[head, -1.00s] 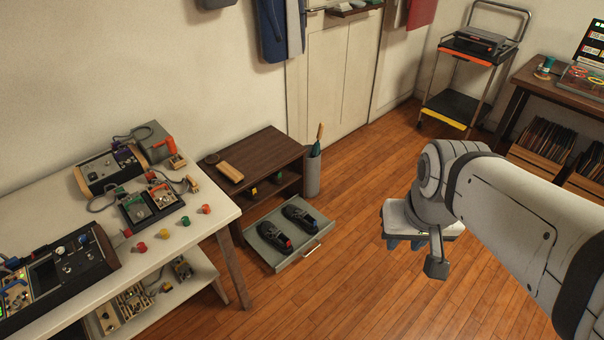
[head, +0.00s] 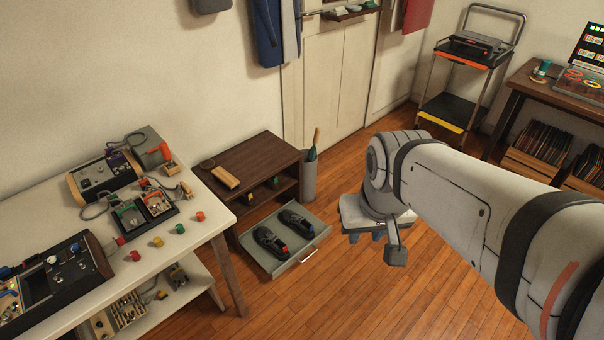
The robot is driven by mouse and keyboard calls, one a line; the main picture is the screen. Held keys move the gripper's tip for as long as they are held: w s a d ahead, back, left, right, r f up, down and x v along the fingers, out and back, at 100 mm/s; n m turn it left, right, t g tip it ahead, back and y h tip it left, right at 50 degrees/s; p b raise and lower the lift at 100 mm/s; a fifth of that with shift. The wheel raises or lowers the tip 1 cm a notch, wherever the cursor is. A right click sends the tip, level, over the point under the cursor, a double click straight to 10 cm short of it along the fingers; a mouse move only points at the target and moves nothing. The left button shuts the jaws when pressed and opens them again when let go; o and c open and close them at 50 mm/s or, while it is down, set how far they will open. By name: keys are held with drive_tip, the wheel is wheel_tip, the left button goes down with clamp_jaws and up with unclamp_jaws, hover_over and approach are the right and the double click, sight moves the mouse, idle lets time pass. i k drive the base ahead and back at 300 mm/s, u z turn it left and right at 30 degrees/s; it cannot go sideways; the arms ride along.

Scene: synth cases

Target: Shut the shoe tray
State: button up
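The shoe tray (head: 282,262) is a grey, shallow pull-out tray low at the foot of a dark wooden shoe bench (head: 262,155). It stands pulled out over the floor, with two dark shoes (head: 270,240) lying in it. A pale handle (head: 308,254) is on its front edge, facing right. My gripper (head: 366,236) hangs to the right of the tray, apart from the handle. Its fingers point down and are small and partly under the wrist, so their opening is unclear. I see nothing held in it.
A white workbench (head: 205,232) with electronic boxes stands to the left of the tray. A grey umbrella bin (head: 309,180) stands beside the shoe bench. A black trolley (head: 452,106) is at the back right. The wooden floor in front of the tray is clear.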

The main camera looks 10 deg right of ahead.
sight(297, 245)
drive_tip(key=i, duration=0.85)
drive_tip(key=u, duration=0.05)
